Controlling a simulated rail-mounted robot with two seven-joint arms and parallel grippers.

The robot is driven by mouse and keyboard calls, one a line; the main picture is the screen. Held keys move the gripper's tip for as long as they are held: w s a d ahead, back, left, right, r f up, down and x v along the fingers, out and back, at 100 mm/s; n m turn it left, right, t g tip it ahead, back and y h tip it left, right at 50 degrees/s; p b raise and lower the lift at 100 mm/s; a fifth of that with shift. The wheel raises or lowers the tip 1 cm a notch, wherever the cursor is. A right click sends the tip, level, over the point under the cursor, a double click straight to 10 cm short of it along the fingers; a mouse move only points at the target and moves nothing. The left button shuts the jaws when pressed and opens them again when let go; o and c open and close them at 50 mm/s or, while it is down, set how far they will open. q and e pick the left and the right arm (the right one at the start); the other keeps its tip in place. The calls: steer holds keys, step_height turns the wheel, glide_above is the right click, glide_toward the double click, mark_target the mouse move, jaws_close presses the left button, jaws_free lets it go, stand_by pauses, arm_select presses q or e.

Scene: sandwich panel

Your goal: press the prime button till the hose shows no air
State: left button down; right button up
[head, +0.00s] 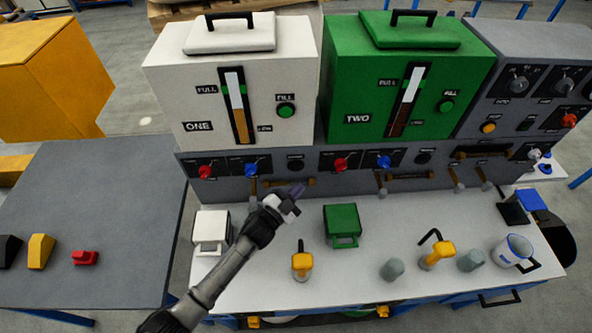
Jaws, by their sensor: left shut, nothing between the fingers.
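My left gripper (296,191) is shut and empty. It is in front of the lower grey panel (220,166), below tank ONE, and overlaps a short brown pipe or hose (268,184) in the picture. Contact cannot be told. Whether the hose holds air is too small to see. The panel carries red knobs (205,172), blue knobs (251,169) and dark round controls (295,164). Their labels are too small to read, so I cannot tell which is the prime button. A yellow button (488,127) is on the right panel. My right gripper is out of view.
White tank ONE (190,115) and green tank TWO (350,95) stand above the panel. The white worktop (300,215) holds a white box (211,228), a green box (342,222), yellow-bodied tools (302,263) and a mug (512,250). A grey table (90,200) is left.

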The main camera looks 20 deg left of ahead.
mark_target(296, 167)
arm_select(q)
steer(key=w, duration=0.1)
steer(key=w+a+b, duration=0.1)
steer(key=w+a, duration=0.1)
steer(key=w, duration=0.1)
steer(key=shift+d, duration=0.1)
stand_by(0.7)
stand_by(0.7)
stand_by(0.7)
steer(key=shift+w, duration=0.1)
steer(key=shift+w+a+b, duration=0.2)
steer(key=shift+w+b, duration=0.05)
steer(key=shift+b, duration=0.1)
stand_by(0.5)
